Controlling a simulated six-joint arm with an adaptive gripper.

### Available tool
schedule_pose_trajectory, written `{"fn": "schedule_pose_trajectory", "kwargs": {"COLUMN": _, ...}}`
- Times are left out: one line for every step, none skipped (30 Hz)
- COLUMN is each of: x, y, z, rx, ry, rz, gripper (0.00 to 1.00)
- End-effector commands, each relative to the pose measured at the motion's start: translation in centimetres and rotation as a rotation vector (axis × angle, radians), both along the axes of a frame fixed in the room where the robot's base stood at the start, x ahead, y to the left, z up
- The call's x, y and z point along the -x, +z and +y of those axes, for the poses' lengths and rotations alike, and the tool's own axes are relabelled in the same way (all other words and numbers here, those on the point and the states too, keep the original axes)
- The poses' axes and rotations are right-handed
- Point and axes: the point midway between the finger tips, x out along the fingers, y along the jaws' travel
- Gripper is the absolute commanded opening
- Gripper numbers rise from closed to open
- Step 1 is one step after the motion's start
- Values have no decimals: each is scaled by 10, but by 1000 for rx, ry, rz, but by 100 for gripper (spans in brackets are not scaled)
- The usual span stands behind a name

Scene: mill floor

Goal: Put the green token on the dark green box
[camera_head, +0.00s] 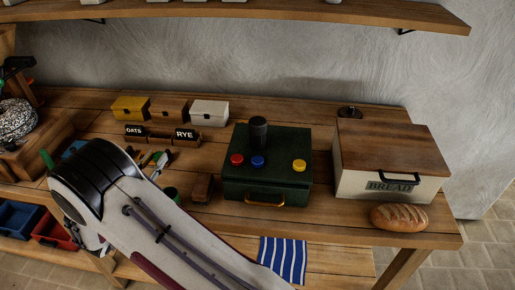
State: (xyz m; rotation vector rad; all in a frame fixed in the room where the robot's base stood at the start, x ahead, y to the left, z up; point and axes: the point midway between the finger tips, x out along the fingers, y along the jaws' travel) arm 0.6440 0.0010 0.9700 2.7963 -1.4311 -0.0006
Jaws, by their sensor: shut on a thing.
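The dark green box (235,178) stands on the wooden bench right of centre, with a brass handle on its front. On its lid lie a red token (237,160), a blue token (258,162) and a yellow token (299,165), and a dark upright cylinder (258,131) stands toward the back. I cannot make out the green token. My pale arm crosses the lower left of the head view, left of the box. My gripper is not visible, nor is anything it holds.
A bread bin (392,156) with a wooden lid stands right of the box, with a loaf (398,217) in front. Three small boxes, including a yellow one (130,107), line the back left. A small brown block (203,187) sits left of the box. A shelf (250,11) hangs above.

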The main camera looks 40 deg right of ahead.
Motion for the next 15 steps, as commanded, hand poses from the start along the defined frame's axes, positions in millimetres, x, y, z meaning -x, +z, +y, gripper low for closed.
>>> {"fn": "schedule_pose_trajectory", "kwargs": {"x": -1, "y": 6, "z": -7, "rx": -2, "ry": -12, "rz": -4, "gripper": 15}}
{"fn": "schedule_pose_trajectory", "kwargs": {"x": -1, "y": 9, "z": -11, "rx": -2, "ry": -19, "rz": -4, "gripper": 15}}
{"fn": "schedule_pose_trajectory", "kwargs": {"x": -1, "y": 14, "z": -18, "rx": -2, "ry": -29, "rz": -4, "gripper": 15}}
{"fn": "schedule_pose_trajectory", "kwargs": {"x": 0, "y": 18, "z": -24, "rx": -1, "ry": -38, "rz": -3, "gripper": 15}}
{"fn": "schedule_pose_trajectory", "kwargs": {"x": 1, "y": 22, "z": -30, "rx": -1, "ry": -48, "rz": -3, "gripper": 15}}
{"fn": "schedule_pose_trajectory", "kwargs": {"x": 3, "y": 27, "z": -38, "rx": -1, "ry": -61, "rz": -4, "gripper": 15}}
{"fn": "schedule_pose_trajectory", "kwargs": {"x": 6, "y": 31, "z": -46, "rx": -1, "ry": -73, "rz": -3, "gripper": 15}}
{"fn": "schedule_pose_trajectory", "kwargs": {"x": 9, "y": 35, "z": -53, "rx": -1, "ry": -85, "rz": -4, "gripper": 15}}
{"fn": "schedule_pose_trajectory", "kwargs": {"x": 13, "y": 40, "z": -64, "rx": -1, "ry": -102, "rz": -3, "gripper": 15}}
{"fn": "schedule_pose_trajectory", "kwargs": {"x": 17, "y": 44, "z": -72, "rx": -1, "ry": -115, "rz": -3, "gripper": 15}}
{"fn": "schedule_pose_trajectory", "kwargs": {"x": 22, "y": 48, "z": -80, "rx": 0, "ry": -128, "rz": -2, "gripper": 15}}
{"fn": "schedule_pose_trajectory", "kwargs": {"x": 28, "y": 53, "z": -92, "rx": 0, "ry": -147, "rz": -2, "gripper": 15}}
{"fn": "schedule_pose_trajectory", "kwargs": {"x": 34, "y": 56, "z": -100, "rx": 0, "ry": -161, "rz": -2, "gripper": 15}}
{"fn": "schedule_pose_trajectory", "kwargs": {"x": 39, "y": 59, "z": -108, "rx": -1, "ry": -175, "rz": -2, "gripper": 15}}
{"fn": "schedule_pose_trajectory", "kwargs": {"x": 47, "y": 64, "z": -118, "rx": 0, "ry": -194, "rz": -1, "gripper": 15}}
